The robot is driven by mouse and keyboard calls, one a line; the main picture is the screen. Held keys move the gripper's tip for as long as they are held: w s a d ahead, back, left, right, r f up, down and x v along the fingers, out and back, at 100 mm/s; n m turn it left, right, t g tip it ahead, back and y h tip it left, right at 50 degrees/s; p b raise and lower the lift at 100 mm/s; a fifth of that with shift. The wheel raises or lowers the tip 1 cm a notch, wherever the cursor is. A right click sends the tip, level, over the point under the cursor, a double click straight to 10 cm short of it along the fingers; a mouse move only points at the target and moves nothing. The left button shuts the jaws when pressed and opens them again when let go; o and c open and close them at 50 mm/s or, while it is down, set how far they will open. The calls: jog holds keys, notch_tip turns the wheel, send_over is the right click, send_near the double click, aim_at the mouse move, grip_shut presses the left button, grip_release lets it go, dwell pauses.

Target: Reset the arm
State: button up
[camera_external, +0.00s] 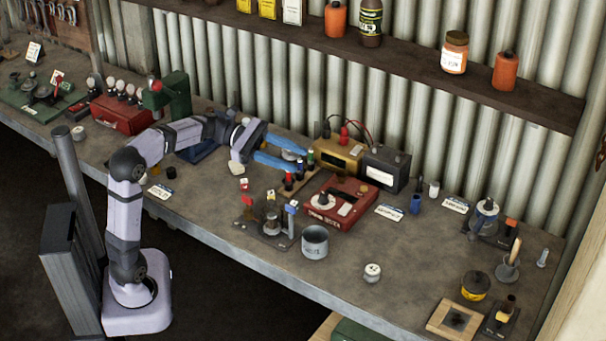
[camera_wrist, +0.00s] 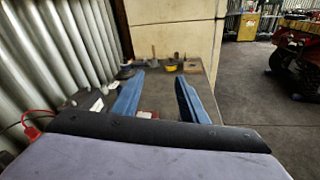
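My gripper (camera_external: 284,153) is held above the middle of the workbench (camera_external: 240,205) in the external view, with its two blue fingers pointing right. In the wrist view the fingers (camera_wrist: 157,100) stand wide apart with nothing between them, so my gripper is open and empty. My arm is bent, reaching from its base at the front left up and over the bench. The wrist camera looks along the bench towards its far end.
A red box (camera_external: 340,201), a yellow meter (camera_external: 338,155) and a dark meter (camera_external: 386,168) are close to the fingers. A grey cup (camera_external: 315,242) stands near the front edge. A green press (camera_external: 167,99) is behind the arm. A shelf (camera_external: 430,62) with bottles runs above.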

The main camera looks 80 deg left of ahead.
jog(key=d+r+m+h, duration=0.1)
jog(key=d+r, duration=0.3)
jog(key=d, duration=0.1)
jog(key=s+d+f+m+g+y, duration=0.1)
jog(key=s+d+f+m+g, duration=0.1)
jog(key=f, duration=0.5)
jog(key=s+d+f+m+g+y+p, duration=0.1)
jog(key=s+d+f+m+g, duration=0.1)
jog(key=d+f, duration=0.3)
jog(key=s+d+f+m+g+y, duration=0.1)
jog(key=s+d+f+m+g, duration=0.2)
jog(key=f, duration=0.6)
jog(key=shift+d+f+m+g, duration=0.25)
jog(key=shift+m+g, duration=0.15)
jog(key=shift+m, duration=0.4)
jog(key=s+a+f+m+g+y+p, duration=0.25)
jog(key=s+f+m+g+y, duration=0.45)
jog(key=s+f+m, duration=1)
notch_tip(320, 180, up, 15)
jog(key=t+p, duration=0.1)
jog(key=p, duration=1.2)
jog(key=shift+s+a+f+n+y, duration=0.2)
jog(key=shift+s+a+n+y, duration=0.1)
jog(key=shift+s+y, duration=0.1)
dwell(0.5)
